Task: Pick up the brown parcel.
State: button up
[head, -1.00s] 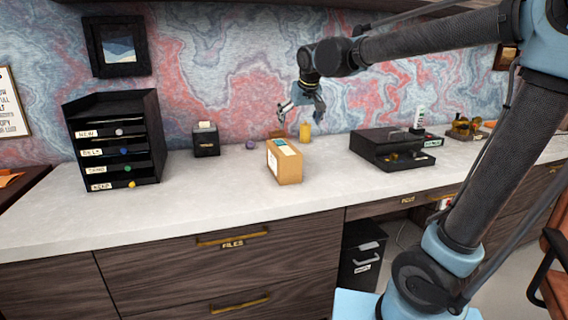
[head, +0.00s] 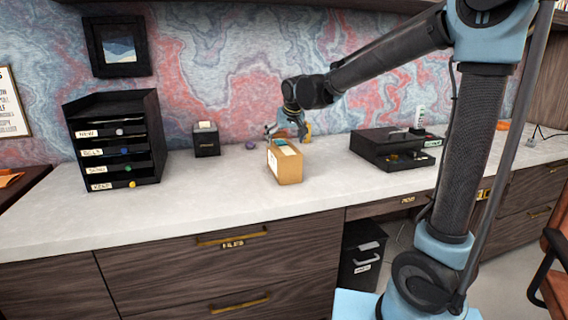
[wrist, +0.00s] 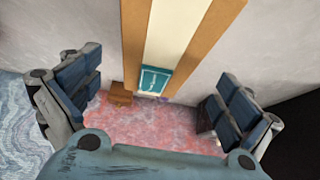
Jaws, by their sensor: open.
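The brown parcel (head: 285,167) stands upright on the pale desktop in the middle of the head view. It has a white strip and a teal label on top. In the wrist view the parcel (wrist: 134,30) lies at the top centre, between the two spread fingers. My gripper (head: 286,134) is open and empty, at the parcel's far top edge in the head view. It also shows in the wrist view (wrist: 155,95), with clear gaps between both fingers and the parcel. I cannot tell the exact height of the fingertips over the parcel.
A black drawer organiser (head: 116,143) and a small black box (head: 206,140) stand to the left. A black tray unit (head: 392,149) stands to the right. A yellow object (head: 308,131) is partly hidden behind my gripper. A purple ball (head: 250,145) lies nearby. The desktop in front is clear.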

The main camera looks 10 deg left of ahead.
aim_at(284, 147)
jog(key=shift+s+d+f+x, duration=0.1)
jog(key=shift+d+x, duration=0.05)
jog(key=shift+x, duration=1.3)
jog(key=shift+s+d+f+x, duration=0.1)
jog(key=shift+s+x, duration=0.05)
jog(key=shift+x, duration=1.3)
jog(key=c, duration=1.6)
jog(key=shift+r, duration=0.1)
notch_tip(284, 147, up, 10)
jog(key=shift+f, duration=0.1)
